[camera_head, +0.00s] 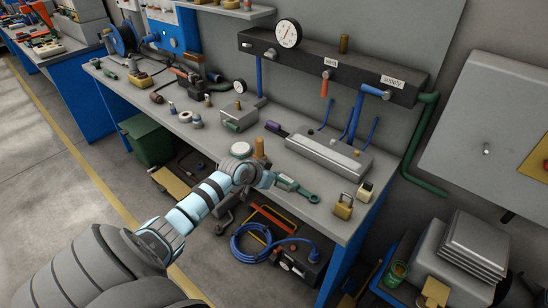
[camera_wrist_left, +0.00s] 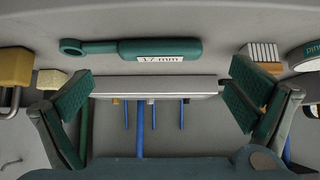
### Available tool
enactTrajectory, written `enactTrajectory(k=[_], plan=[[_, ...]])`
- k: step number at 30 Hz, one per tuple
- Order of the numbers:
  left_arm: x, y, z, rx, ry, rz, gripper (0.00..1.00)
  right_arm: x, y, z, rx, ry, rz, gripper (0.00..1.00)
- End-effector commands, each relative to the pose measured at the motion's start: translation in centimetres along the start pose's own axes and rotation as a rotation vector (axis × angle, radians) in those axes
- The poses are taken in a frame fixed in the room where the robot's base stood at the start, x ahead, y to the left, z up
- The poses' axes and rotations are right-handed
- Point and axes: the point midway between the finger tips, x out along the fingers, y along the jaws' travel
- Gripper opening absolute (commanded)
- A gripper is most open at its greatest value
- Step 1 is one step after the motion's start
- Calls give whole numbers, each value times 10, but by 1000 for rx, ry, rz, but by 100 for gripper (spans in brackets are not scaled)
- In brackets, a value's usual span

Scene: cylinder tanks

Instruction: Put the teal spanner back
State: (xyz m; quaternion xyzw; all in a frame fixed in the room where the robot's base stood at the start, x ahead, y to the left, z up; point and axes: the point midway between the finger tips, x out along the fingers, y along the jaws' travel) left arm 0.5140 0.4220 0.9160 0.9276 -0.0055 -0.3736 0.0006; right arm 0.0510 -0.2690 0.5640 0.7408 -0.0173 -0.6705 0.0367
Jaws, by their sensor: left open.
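The teal spanner (camera_head: 298,189) lies flat on the grey bench near its front edge. In the left wrist view it (camera_wrist_left: 180,48) lies crosswise near the top, with a white "17 mm" label on its thick part and its ring end to the left. My left gripper (camera_head: 268,180) is just left of the spanner in the head view, over the bench's front edge. In the left wrist view its green-padded fingers (camera_wrist_left: 160,82) are spread wide and empty, with the spanner above the line between the tips. My right gripper is not in view.
A long grey metal block (camera_head: 328,155) lies behind the spanner. A brass padlock (camera_head: 343,207) and a small cream box (camera_head: 365,190) stand to its right. A wooden-topped item (camera_head: 259,148) stands close behind the gripper. Under the bench are a blue hose (camera_head: 247,243) and an orange-framed item.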

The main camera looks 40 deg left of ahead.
Motion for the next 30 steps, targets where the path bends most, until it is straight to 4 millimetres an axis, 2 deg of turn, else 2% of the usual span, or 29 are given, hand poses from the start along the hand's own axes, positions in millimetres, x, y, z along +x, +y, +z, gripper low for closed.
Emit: enactTrajectory(k=[4,12,15,20,27,29,30], plan=[[-21,-2,0,6,0,-3,100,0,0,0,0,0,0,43],[-96,-2,2,14,-6,-5,100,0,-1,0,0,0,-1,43],[-110,-3,1,9,-2,-8,100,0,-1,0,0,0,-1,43],[-118,0,0,3,-1,1,100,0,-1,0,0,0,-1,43],[-118,0,0,5,0,1,100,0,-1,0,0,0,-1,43],[-118,1,-5,55,24,5,100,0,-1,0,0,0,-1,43],[-116,-11,-9,104,48,-24,100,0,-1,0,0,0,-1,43]])
